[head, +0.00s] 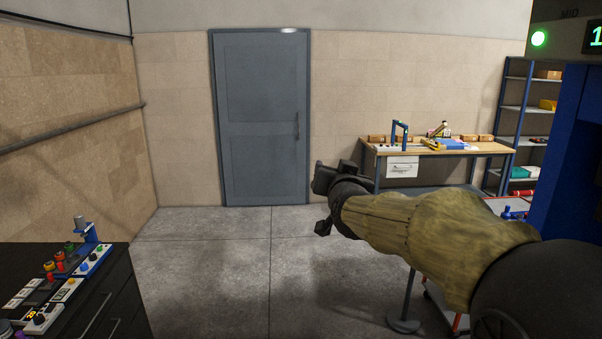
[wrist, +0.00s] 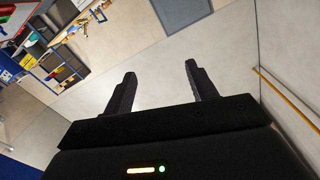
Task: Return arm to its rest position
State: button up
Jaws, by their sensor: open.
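My gripper (wrist: 158,88) shows in the wrist view with its two dark fingers spread apart and nothing between them. Only pale floor or wall shows behind the fingers. In the head view my gripper (head: 322,200) is at the end of my arm (head: 430,232), which reaches in from the lower right toward the middle. The arm has a yellow-brown sleeve and is held in the air above the concrete floor. The gripper touches nothing that I can see.
A dark cabinet (head: 120,290) with control panels stands at lower left. A grey door (head: 262,120) is in the back wall. A workbench (head: 475,149) and shelves (head: 519,108) stand at back right, a blue machine (head: 570,160) at the right edge. The middle floor (head: 230,255) is clear.

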jog(key=s+d+f+n+g+b, duration=0.15)
jog(key=s+f+g, duration=0.35)
jog(key=f, duration=0.7)
jog(key=s+d+f+n+g, duration=0.1)
jog(key=s+d+f+g, duration=0.15)
jog(key=s+f, duration=0.65)
jog(key=s+d+f+g, duration=0.2)
jog(key=s+f+g, duration=0.1)
jog(key=s+f, duration=0.4)
jog(key=s+d+f+g+h+b, duration=0.1)
jog(key=s+f+g, duration=0.3)
jog(key=s+f, duration=0.4)
jog(key=shift+d+f, duration=0.4)
jog(key=shift+f, duration=0.15)
jog(key=shift+g, duration=0.25)
